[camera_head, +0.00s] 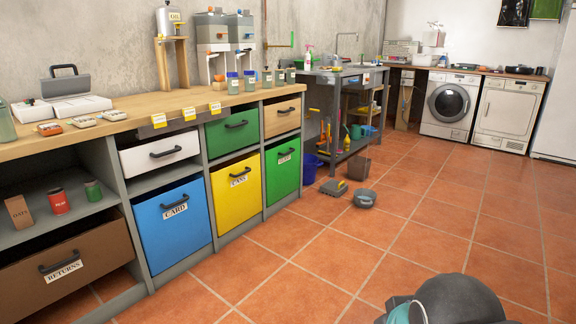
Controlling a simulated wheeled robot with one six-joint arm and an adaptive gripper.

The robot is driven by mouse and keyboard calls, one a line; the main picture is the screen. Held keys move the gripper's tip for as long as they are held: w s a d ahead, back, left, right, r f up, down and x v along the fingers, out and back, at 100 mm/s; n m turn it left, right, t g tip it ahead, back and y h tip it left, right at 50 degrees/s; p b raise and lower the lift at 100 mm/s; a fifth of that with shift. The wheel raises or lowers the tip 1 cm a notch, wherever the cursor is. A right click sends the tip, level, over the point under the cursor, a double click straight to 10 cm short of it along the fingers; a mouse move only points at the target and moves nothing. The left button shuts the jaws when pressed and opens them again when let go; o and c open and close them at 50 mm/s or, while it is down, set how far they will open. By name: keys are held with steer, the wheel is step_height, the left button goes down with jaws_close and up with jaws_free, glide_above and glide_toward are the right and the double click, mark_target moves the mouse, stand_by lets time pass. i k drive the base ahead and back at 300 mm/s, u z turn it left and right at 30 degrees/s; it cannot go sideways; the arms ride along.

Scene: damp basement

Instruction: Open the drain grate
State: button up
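I cannot make out a drain grate for certain in the head view. A small flat dark grey thing (333,187) with a yellow part lies on the tiled floor by the sink bench, too small to identify. A round grey bowl-like thing (364,198) sits on the floor just to its right, apart from it. Part of my arm, dark grey with a teal cap, shows at the bottom right edge. My gripper's fingers do not show.
A long wooden counter (130,110) with bins and drawers below runs along the left wall. A washing machine (449,104) stands at the back. The tiled floor (440,225) is clear at centre right.

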mark_target(335, 183)
steer(key=u, duration=0.1)
steer(key=i, duration=2.55)
steer(key=z, duration=0.45)
steer(key=i, duration=2.35)
steer(key=z, duration=0.4)
